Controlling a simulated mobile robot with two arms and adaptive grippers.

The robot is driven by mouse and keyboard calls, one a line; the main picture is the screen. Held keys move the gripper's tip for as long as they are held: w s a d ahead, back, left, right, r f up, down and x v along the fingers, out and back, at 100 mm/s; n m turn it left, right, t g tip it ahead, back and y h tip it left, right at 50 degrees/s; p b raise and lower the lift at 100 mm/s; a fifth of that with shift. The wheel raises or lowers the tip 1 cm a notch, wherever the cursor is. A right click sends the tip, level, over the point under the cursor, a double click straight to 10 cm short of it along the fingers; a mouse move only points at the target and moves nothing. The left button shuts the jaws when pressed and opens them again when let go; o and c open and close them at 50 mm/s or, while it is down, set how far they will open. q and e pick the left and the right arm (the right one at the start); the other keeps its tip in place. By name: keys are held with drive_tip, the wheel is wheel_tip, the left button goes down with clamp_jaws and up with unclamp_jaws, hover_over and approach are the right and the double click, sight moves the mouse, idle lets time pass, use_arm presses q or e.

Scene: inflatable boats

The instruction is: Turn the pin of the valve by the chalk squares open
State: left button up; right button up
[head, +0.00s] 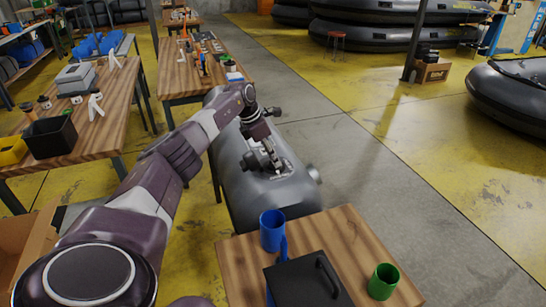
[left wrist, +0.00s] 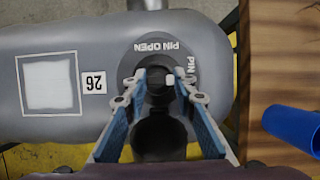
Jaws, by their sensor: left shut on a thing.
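The grey inflatable tube (head: 245,185) lies between the tables in the head view. In the left wrist view a round dark valve (left wrist: 200,62) sits on it, lettered "PIN OPEN" at its top and "PIN" plus hidden letters at its right. Chalk squares (left wrist: 48,84), one inside the other, are left of the valve, with a "26" tag (left wrist: 94,83) between. My left gripper (left wrist: 161,78) is shut on the pin (left wrist: 169,80) in the valve's middle; the fingers hide much of the valve. It also shows over the tube in the head view (head: 275,164). My right gripper is out of view.
A wooden table (head: 335,235) in front bears a blue mug (head: 272,231), a green cup (head: 383,281) and a black case (head: 305,284). Cluttered workbenches stand at left and behind. The grey floor (head: 375,150) right of the tube is clear.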

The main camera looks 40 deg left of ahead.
use_arm(q)
drive_tip(key=shift+r+n+y+p, duration=0.3)
drive_tip(key=shift+n+p, duration=0.5)
drive_tip(key=shift+p, duration=0.3)
drive_tip(key=n+y+p, duration=0.1)
drive_tip(key=n+p, duration=0.1)
drive_tip(key=shift+d+n+p, duration=0.15)
drive_tip(key=shift+n+p, duration=0.15)
drive_tip(key=n+y+p, duration=0.1)
drive_tip(key=n+p, duration=0.1)
drive_tip(key=shift+w+d+n+t, duration=0.1)
drive_tip(key=shift+n+t, duration=0.2)
drive_tip(key=shift+w+f+n+y+p, duration=0.1)
drive_tip(key=shift+n+y+p, duration=0.35)
drive_tip(key=shift+n, duration=0.55)
drive_tip(key=shift+n+y, duration=0.25)
drive_tip(key=shift+n, duration=0.55)
drive_tip(key=shift+w+f+n+g+y, duration=0.1)
drive_tip(key=shift+n+g+y, duration=0.25)
drive_tip(key=shift+n, duration=0.65)
drive_tip(key=n+g+y, duration=0.1)
drive_tip(key=n, duration=0.2)
drive_tip(key=shift+w+d+f+b, duration=0.1)
drive_tip(key=shift+w+b, duration=0.05)
drive_tip(key=shift+b, duration=0.25)
drive_tip(key=shift+n+g+b, duration=0.35)
drive_tip(key=shift+n+b, duration=0.2)
drive_tip(key=shift+n, duration=0.65)
